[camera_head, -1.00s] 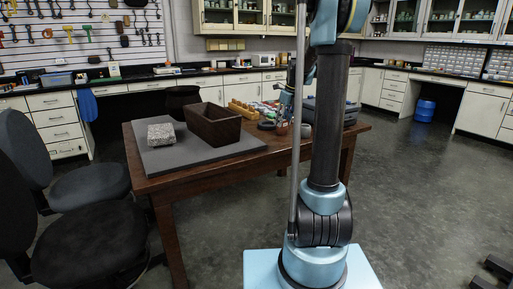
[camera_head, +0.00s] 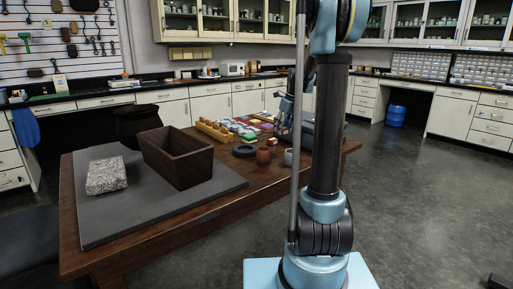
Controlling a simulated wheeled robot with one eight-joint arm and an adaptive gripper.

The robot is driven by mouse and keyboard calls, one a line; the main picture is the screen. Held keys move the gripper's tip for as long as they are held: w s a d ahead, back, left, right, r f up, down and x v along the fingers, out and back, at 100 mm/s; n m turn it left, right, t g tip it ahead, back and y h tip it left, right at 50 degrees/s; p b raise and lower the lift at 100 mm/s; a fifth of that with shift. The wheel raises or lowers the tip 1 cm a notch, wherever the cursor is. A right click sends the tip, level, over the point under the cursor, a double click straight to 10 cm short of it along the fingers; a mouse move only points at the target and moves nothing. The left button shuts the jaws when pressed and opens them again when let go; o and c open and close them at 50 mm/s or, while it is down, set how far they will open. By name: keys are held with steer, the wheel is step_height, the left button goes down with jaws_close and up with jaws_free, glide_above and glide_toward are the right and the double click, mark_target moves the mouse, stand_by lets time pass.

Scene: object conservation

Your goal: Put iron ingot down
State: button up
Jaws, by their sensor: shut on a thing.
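My gripper (camera_head: 281,126) is beyond my arm's upright links, over the far right part of the wooden table (camera_head: 215,215), and is partly hidden by the thin pole. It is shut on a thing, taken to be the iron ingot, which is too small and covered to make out. A speckled grey stone block (camera_head: 107,175) lies on a dark grey mat (camera_head: 115,227) at the table's left. A dark open wooden box (camera_head: 180,163) stands on the mat to the right of the block.
The mat's front is bare.

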steer(key=shift+w+d, duration=0.15)
steer(key=shift+f, duration=5)
steer(key=o, duration=1.4)
